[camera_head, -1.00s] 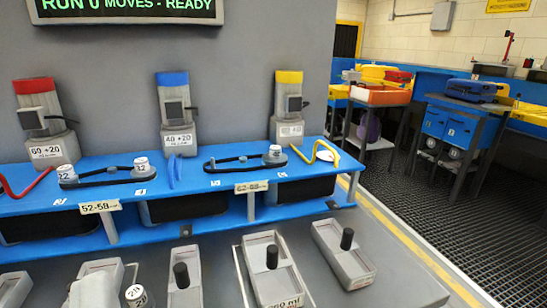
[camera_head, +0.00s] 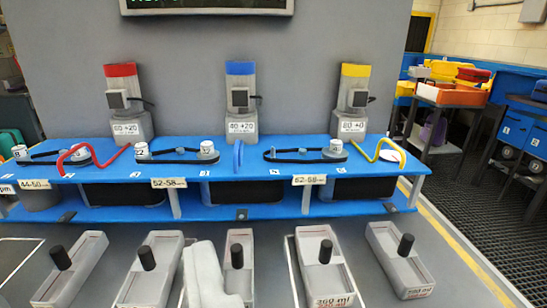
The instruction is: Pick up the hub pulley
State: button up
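Several small white numbered cylinders that look like pulleys stand on the blue bench, with dark belts around or beside them. One is at the left-middle (camera_head: 208,148), one further left (camera_head: 141,150) and one on the right (camera_head: 336,147). I cannot tell which is the hub pulley. A flat white disc (camera_head: 390,156) lies by the yellow bent handle. A pale, rounded shape at the bottom, apparently my gripper (camera_head: 207,275), is in front of the grey trays, below the bench. Its fingertips are not visible, and I cannot see anything held.
The blue bench (camera_head: 230,214) has a lower shelf with dark bins. Grey posts with red (camera_head: 121,70), blue (camera_head: 240,68) and yellow (camera_head: 355,70) caps stand behind. Grey trays with black knobs (camera_head: 406,244) line the front. Carts stand at right; dark grid floor between is open.

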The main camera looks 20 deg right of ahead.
aim_at(335, 150)
jog(key=i+l, duration=0.1)
jog(key=l, duration=0.3)
jog(key=l+z, duration=0.1)
jog(key=l, duration=0.3)
jog(key=i+l, duration=0.15)
jog(key=l, duration=0.2)
jog(key=i+l+z, duration=0.1)
jog(key=l, duration=0.3)
